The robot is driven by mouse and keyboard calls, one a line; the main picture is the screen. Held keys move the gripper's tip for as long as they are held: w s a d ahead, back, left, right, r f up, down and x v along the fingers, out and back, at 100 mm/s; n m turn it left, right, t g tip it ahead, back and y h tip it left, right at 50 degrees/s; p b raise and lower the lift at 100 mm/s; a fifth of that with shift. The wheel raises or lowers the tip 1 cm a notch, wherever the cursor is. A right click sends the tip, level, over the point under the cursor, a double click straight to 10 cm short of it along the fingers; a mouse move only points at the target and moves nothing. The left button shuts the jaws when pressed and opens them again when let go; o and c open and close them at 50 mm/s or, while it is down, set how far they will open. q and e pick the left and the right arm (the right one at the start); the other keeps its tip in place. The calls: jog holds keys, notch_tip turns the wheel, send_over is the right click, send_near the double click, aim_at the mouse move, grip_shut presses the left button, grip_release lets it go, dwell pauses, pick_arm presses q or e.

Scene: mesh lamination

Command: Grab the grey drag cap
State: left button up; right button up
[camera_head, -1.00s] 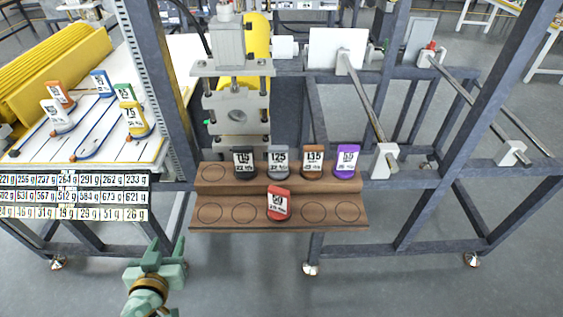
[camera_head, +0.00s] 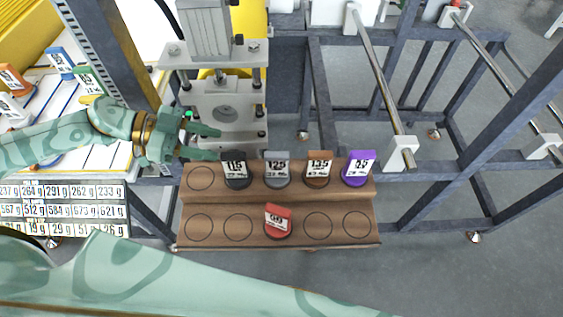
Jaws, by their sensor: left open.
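The grey drag cap (camera_head: 277,170), labelled 125, stands on the upper step of the brown wooden rack (camera_head: 201,180), between a black cap (camera_head: 236,171) and a brown cap (camera_head: 318,170). My left gripper (camera_head: 218,143) comes in from the left. Its two fingers are apart, pointing right, with nothing between them. It hovers near the black cap's upper left, with the black cap between it and the grey one. My right gripper is not in view.
A purple cap (camera_head: 358,168) ends the upper row. A red cap (camera_head: 278,221) stands on the lower step. The press (camera_head: 214,85) rises behind the rack. A green arm link of mine (camera_head: 150,280) crosses the bottom of the view. Metal rails (camera_head: 380,80) lie at right.

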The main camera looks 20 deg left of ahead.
pick_arm(q)
jog(key=p, duration=0.1)
send_near(274, 154)
jog(key=d+f, duration=0.1)
jog(key=d, duration=0.2)
jog(key=x, duration=0.2)
jog(key=w+x, duration=0.1)
jog(key=x, duration=0.2)
jog(key=shift+f, duration=0.2)
jog(key=shift+s+a, duration=0.1)
jog(key=shift+c, duration=0.6)
grip_shut()
